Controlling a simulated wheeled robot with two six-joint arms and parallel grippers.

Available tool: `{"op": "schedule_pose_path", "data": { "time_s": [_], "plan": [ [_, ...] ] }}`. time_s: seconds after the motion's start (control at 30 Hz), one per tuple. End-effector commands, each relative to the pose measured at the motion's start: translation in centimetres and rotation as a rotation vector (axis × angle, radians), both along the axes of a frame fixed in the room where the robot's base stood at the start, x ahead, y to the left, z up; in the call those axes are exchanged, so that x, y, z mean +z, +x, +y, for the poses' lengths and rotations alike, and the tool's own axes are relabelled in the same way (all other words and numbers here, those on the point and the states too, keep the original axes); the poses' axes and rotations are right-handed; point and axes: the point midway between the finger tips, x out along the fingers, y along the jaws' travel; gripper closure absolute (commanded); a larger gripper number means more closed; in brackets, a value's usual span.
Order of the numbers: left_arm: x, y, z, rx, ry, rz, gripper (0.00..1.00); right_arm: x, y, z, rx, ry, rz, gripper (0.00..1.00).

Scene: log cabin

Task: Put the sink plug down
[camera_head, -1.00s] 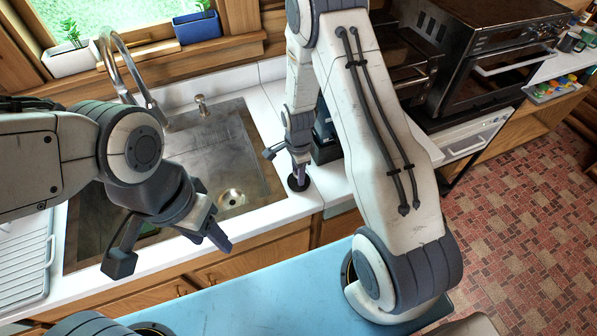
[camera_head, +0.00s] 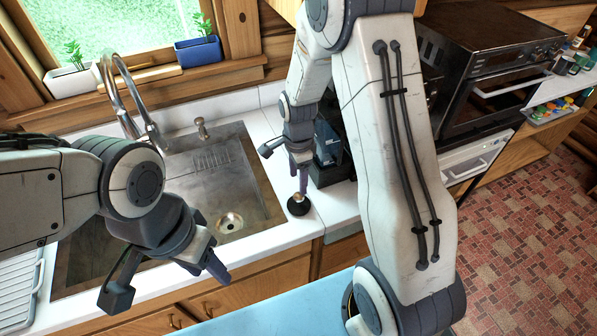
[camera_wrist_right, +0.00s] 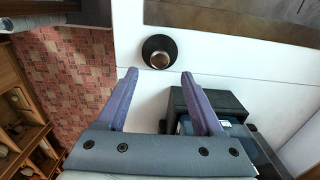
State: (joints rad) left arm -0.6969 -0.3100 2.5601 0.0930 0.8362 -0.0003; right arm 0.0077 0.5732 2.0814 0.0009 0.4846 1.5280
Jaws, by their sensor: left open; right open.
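The sink plug (camera_head: 298,206) is a black disc with a metal knob. It lies on the white counter just right of the sink. It also shows in the right wrist view (camera_wrist_right: 160,52), lying flat beyond the fingertips. My right gripper (camera_head: 301,183) is open and empty, above the plug and apart from it; its two fingers (camera_wrist_right: 157,73) are spread in the wrist view.
A black appliance (camera_head: 328,150) stands on the counter right behind my right gripper. The curved faucet (camera_head: 122,85) rises at the back of the sink. Planters stand on the windowsill. An oven (camera_head: 490,75) is at the right. White counter (camera_head: 325,215) is bare around the plug.

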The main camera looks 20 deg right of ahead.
Motion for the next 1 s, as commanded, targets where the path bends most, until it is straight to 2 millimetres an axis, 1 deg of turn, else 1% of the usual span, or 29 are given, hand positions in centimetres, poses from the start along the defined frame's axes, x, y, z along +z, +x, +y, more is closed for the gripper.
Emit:
{"op": "schedule_pose_path", "data": {
  "time_s": [0.03, 0.1, 0.27, 0.37, 0.43, 0.47, 0.5, 0.57, 0.6, 0.67, 0.7, 0.8, 0.83, 0.9, 1.0],
  "plan": [
    [-0.5, 0.0, 0.0, 0.001, 0.000, 0.000, 0.50, 0.8, 0.1, 0.0, 0.000, 0.000, -0.007, 0.31],
    [-0.7, 0.0, 0.0, 0.001, 0.000, 0.000, 0.50, 1.9, 0.1, 0.0, 0.000, 0.000, -0.005, 0.31],
    [-1.0, 0.0, 0.0, 0.002, 0.000, 0.000, 0.50, 3.4, 0.0, 0.1, 0.006, 0.000, -0.001, 0.31],
    [-1.0, 0.0, 0.0, 0.002, 0.000, 0.000, 0.50, 4.8, -0.7, 1.5, 0.105, 0.002, -0.007, 0.31],
    [-1.0, 0.0, 0.0, 0.002, 0.000, 0.000, 0.50, 6.3, -2.1, 3.6, 0.272, 0.007, -0.013, 0.31],
    [-0.9, 0.0, 0.0, 0.002, 0.000, 0.000, 0.50, 7.1, -2.9, 4.8, 0.369, 0.009, -0.017, 0.31],
    [-0.9, 0.0, 0.0, 0.002, 0.000, 0.000, 0.50, 8.2, -4.4, 6.5, 0.518, 0.012, -0.023, 0.31],
    [-0.9, 0.0, 0.0, 0.002, 0.000, 0.000, 0.50, 9.9, -7.1, 8.9, 0.769, 0.016, -0.032, 0.31],
    [-0.9, 0.0, 0.0, 0.002, 0.000, 0.000, 0.50, 10.8, -9.1, 10.3, 0.943, 0.020, -0.038, 0.31],
    [-1.0, 0.0, 0.0, 0.002, 0.000, 0.000, 0.50, 12.0, -12.1, 11.9, 1.198, 0.027, -0.046, 0.31],
    [-1.0, 0.0, 0.0, 0.002, 0.000, 0.000, 0.50, 12.7, -14.1, 12.7, 1.360, 0.030, -0.054, 0.31],
    [-1.0, 0.0, 0.0, 0.002, 0.000, 0.000, 0.50, 13.7, -18.5, 13.8, 1.715, 0.039, -0.071, 0.31],
    [-1.0, 0.0, 0.0, 0.002, 0.000, 0.000, 0.50, 13.9, -19.5, 14.0, 1.803, 0.040, -0.075, 0.31],
    [-1.0, 0.0, 0.0, 0.002, 0.000, 0.000, 0.50, 14.2, -21.5, 14.1, 1.971, 0.044, -0.086, 0.31],
    [-1.0, 0.0, 0.0, 0.002, 0.000, 0.000, 0.50, 14.3, -23.2, 14.1, 2.118, 0.048, -0.093, 0.31]
  ]
}}
